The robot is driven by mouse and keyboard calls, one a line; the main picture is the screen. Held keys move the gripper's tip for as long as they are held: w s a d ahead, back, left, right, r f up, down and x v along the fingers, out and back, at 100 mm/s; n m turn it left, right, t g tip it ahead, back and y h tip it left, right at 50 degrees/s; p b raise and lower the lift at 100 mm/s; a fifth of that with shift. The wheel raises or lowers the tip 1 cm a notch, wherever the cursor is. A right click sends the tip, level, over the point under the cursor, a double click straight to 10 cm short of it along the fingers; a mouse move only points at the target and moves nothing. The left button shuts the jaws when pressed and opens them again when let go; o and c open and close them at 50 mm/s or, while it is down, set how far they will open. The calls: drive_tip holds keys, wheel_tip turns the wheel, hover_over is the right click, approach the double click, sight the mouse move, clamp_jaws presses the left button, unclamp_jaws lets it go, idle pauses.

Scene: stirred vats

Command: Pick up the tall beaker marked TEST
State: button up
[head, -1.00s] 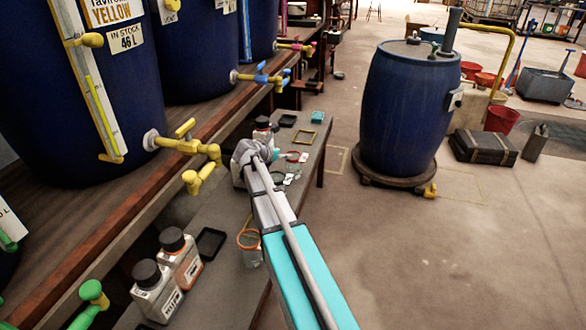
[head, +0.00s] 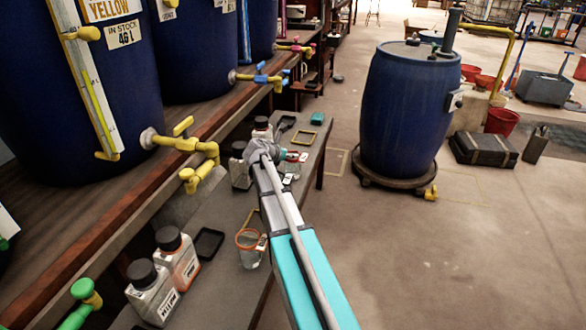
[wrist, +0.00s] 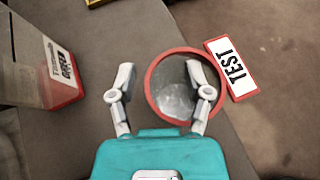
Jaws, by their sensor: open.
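In the wrist view, the beaker marked TEST (wrist: 172,106) is seen from above, a clear vessel with a red rim. Its white tag (wrist: 232,68) reads TEST and sits at the rim's right. My gripper (wrist: 160,72) is open above it. The right finger overlaps the mouth in the picture, and the left finger lies left of the rim. The beaker is off to the right between the fingers; I cannot tell the height gap. In the head view, my gripper (head: 283,156) is over the far part of the low bench and partly hides the small glassware there.
Another orange-rimmed beaker (head: 249,254) and two dark-capped bottles (head: 178,258) stand nearer on the bench. A blue barrel (head: 405,115) stands right, with clear floor before it.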

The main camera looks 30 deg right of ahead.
drive_tip(key=shift+c, duration=0.2)
clamp_jaws()
drive_tip(key=shift+r, duration=0.1)
idle(0.5)
drive_tip(key=s+r+p, duration=1.2)
drive_tip(key=s+p, duration=0.1)
drive_tip(key=s, duration=0.1)
drive_tip(key=shift+a+r, duration=0.35)
drive_tip(key=shift+r, duration=0.05)
idle(0.5)
